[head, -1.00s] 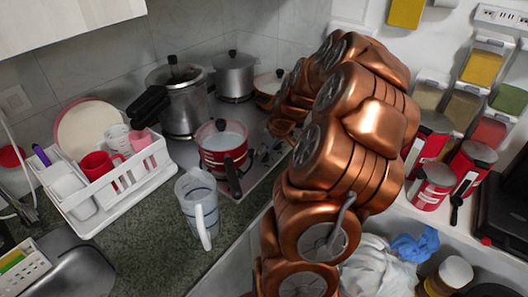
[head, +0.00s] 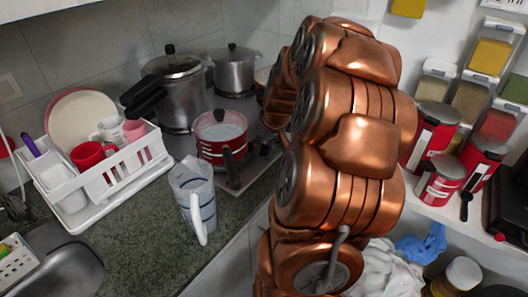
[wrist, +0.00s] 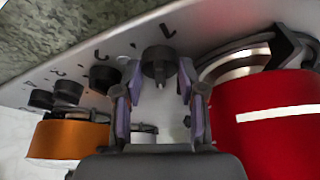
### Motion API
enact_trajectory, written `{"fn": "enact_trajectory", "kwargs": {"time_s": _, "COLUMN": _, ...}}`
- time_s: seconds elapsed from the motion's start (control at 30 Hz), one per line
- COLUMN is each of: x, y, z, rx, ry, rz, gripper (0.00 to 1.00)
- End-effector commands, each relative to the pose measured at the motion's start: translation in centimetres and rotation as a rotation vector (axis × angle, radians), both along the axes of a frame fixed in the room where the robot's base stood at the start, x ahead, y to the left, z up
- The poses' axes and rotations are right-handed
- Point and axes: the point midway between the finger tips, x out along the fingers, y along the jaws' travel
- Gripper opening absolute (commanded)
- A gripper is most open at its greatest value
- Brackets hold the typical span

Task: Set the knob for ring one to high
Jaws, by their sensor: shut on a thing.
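In the wrist view, my gripper (wrist: 158,88) has its two fingers on either side of a dark round knob (wrist: 157,62), shut on it. The knob is at the end of a row on the steel stove panel, with several more black knobs (wrist: 103,79) to the left. I cannot read which ring each mark stands for, nor the knob's setting. In the head view, the stove (head: 236,182) shows beside my copper-coloured arm, which hides my gripper and most of the knobs.
A red pot (wrist: 265,125) is close right of my gripper, and an orange pot (wrist: 75,138) is to the left. In the head view, a pressure cooker (head: 176,95), a steel pot (head: 235,70) and a measuring jug (head: 195,195) stand near. Red canisters (head: 430,130) are at right.

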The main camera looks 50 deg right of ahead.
Motion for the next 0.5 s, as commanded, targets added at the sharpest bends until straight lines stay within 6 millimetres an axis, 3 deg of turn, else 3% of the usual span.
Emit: {"fn": "enact_trajectory", "kwargs": {"time_s": 0.5, "x": -0.01, "y": 0.14, "z": -0.1, "rx": 0.001, "ry": 0.002, "rz": -0.227, "gripper": 0.05}}
